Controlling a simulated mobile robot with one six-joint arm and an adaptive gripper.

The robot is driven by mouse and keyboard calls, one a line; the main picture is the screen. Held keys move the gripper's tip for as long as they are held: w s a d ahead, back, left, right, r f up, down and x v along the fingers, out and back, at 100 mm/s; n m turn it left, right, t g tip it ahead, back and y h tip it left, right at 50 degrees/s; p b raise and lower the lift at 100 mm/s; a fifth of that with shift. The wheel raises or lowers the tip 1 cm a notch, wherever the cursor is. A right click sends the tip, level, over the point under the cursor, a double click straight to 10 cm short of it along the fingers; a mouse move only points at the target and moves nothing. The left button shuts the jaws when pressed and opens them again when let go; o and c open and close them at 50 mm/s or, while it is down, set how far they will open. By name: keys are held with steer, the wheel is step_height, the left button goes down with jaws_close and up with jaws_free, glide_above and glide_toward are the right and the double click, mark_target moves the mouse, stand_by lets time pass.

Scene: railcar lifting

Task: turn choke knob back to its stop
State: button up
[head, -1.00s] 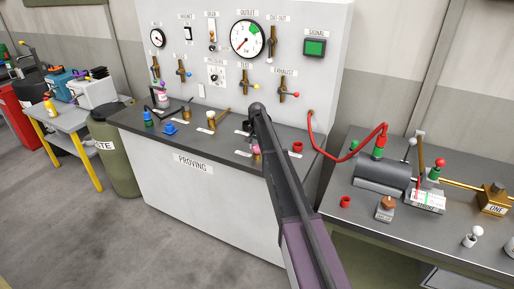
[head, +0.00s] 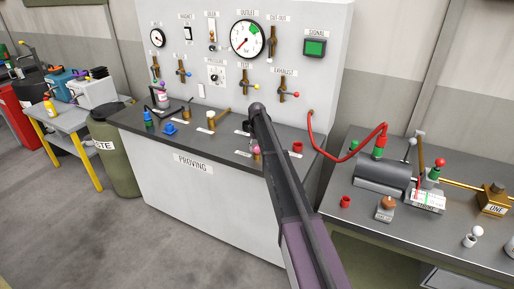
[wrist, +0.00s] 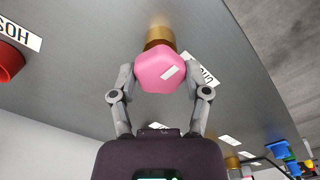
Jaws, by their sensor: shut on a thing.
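A pink faceted knob (wrist: 160,72) with a white mark on its face sits on a brass stem (wrist: 160,38) in the wrist view. My gripper (wrist: 159,80) has one finger on each side of the knob and is shut on it. A white label (wrist: 201,70) beside the knob is partly covered, so its full word cannot be read. In the head view the pink knob (head: 257,150) shows small at the edge of my dark arm, on the counter of the proving stand. My arm hides most of the gripper there.
A red ring-like fitting (head: 297,147) stands right of the knob on the counter (head: 225,142). Brass and blue fittings stand to its left. The upright gauge panel (head: 290,20) rises behind. A red hose (head: 340,158) runs to the right-hand bench.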

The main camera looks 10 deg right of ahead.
steer(key=shift+s, duration=0.2)
steer(key=o, duration=1.1)
steer(key=shift+w, duration=0.1)
steer(key=shift+o, duration=0.2)
steer(key=shift+w+m, duration=0.1)
steer(key=shift+m, duration=0.4)
